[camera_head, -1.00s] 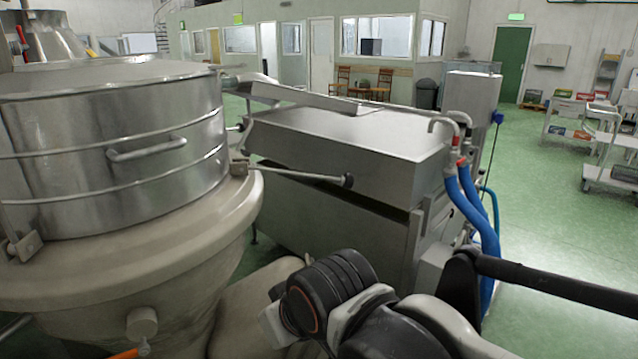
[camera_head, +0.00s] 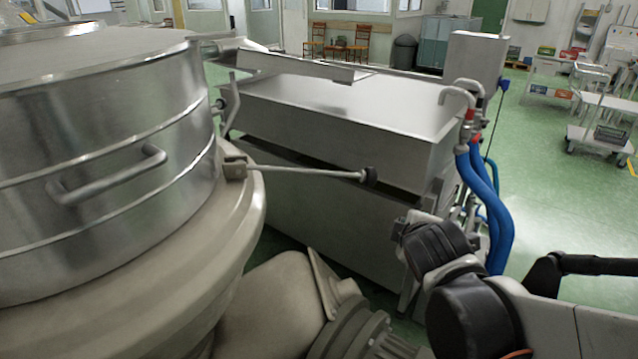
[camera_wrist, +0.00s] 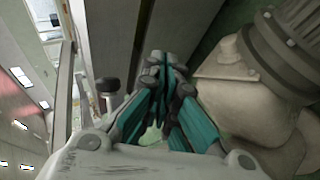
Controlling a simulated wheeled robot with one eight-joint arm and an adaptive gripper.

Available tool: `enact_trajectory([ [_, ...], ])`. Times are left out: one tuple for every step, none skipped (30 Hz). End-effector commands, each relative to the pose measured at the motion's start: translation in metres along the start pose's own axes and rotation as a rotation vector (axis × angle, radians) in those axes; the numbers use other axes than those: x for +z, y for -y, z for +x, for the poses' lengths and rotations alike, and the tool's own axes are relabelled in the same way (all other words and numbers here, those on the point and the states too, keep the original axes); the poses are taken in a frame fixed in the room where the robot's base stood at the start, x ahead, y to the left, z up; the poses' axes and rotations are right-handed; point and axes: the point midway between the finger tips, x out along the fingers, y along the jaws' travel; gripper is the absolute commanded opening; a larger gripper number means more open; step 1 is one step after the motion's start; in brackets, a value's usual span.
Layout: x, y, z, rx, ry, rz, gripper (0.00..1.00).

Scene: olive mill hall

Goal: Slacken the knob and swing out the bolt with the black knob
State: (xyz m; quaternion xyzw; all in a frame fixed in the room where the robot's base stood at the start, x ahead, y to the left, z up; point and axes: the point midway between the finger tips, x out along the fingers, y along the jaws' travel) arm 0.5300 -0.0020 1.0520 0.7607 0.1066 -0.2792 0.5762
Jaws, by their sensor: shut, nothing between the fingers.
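The bolt (camera_head: 305,172) with the black knob (camera_head: 369,176) sticks out sideways from its bracket (camera_head: 235,168) on the rim of the round steel vessel (camera_head: 120,150). Its rod is nearly level and points right, away from the vessel wall. In the wrist view a black knob (camera_wrist: 108,85) on a short-looking stem stands left of my gripper (camera_wrist: 165,64), apart from it. My gripper's teal-padded fingers are shut with nothing between them. In the head view my arm is at the lower right, and the fingers cannot be made out.
A long steel machine (camera_head: 340,120) stands behind the bolt, with blue hoses (camera_head: 490,205) at its right end. A beige motor housing (camera_head: 270,300) lies below; it is also at the right of the wrist view (camera_wrist: 230,75). Green floor (camera_head: 560,210) is open at right.

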Motion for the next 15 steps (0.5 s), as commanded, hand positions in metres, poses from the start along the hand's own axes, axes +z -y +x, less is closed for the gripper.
enact_trajectory([
  [-0.01,-0.006,0.01,0.033,-0.011,-0.107,0.0],
  [-0.015,-0.008,0.016,0.055,-0.017,-0.176,0.0],
  [-0.022,-0.011,0.023,0.084,-0.022,-0.267,0.0],
  [-0.027,-0.013,0.028,0.104,-0.025,-0.334,0.0],
  [-0.032,-0.014,0.032,0.125,-0.028,-0.398,0.0],
  [-0.039,-0.015,0.037,0.151,-0.03,-0.481,0.0],
  [-0.043,-0.016,0.041,0.171,-0.032,-0.539,0.0],
  [-0.048,-0.016,0.045,0.188,-0.032,-0.594,0.0],
  [-0.054,-0.016,0.049,0.213,-0.032,-0.667,0.0],
  [-0.058,-0.016,0.051,0.23,-0.032,-0.72,0.0],
  [-0.063,-0.015,0.054,0.247,-0.032,-0.77,0.0],
  [-0.069,-0.015,0.058,0.27,-0.03,-0.837,0.0],
  [-0.073,-0.014,0.06,0.287,-0.029,-0.885,0.0],
  [-0.077,-0.013,0.062,0.304,-0.027,-0.933,0.0],
  [-0.09,-0.006,0.06,0.333,-0.033,-1.022,0.0],
])
